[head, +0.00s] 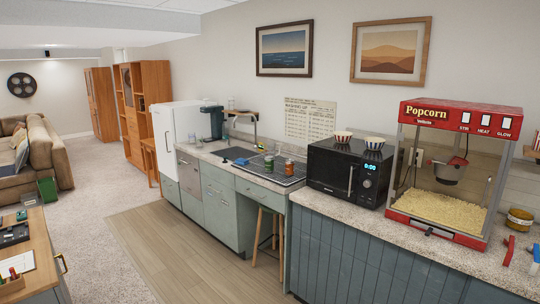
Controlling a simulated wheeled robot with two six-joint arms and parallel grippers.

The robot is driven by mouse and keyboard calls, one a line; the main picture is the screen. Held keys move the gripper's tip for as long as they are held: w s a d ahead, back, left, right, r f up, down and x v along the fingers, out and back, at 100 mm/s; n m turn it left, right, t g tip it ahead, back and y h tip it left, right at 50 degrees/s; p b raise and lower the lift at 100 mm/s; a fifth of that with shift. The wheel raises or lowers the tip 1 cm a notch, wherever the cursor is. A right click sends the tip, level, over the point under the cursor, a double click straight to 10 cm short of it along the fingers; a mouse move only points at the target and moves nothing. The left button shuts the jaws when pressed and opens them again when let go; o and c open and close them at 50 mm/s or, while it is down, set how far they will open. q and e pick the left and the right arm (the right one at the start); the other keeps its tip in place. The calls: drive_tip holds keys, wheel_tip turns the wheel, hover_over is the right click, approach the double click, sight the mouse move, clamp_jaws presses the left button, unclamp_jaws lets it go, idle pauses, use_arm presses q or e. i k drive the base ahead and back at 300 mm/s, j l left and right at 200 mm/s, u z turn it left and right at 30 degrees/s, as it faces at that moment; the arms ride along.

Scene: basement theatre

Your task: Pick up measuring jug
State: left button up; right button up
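I cannot make out a measuring jug for certain in the head view. A small pale item (231,103) stands near the wall shelf above the sink, too small to identify. Two small jars, one greenish (269,163) and one orange-red (289,168), stand by the dark drying area on the counter. Neither of my grippers is in view.
A popcorn machine (440,207) and a black microwave (347,177) with two striped bowls on top fill the near counter (330,212). A wooden stool (266,228) stands under the far counter. The wood floor (165,245) in front is clear. A desk (40,262) is at lower left.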

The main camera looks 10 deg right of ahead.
sight(269, 146)
drive_tip(key=i, duration=4.25)
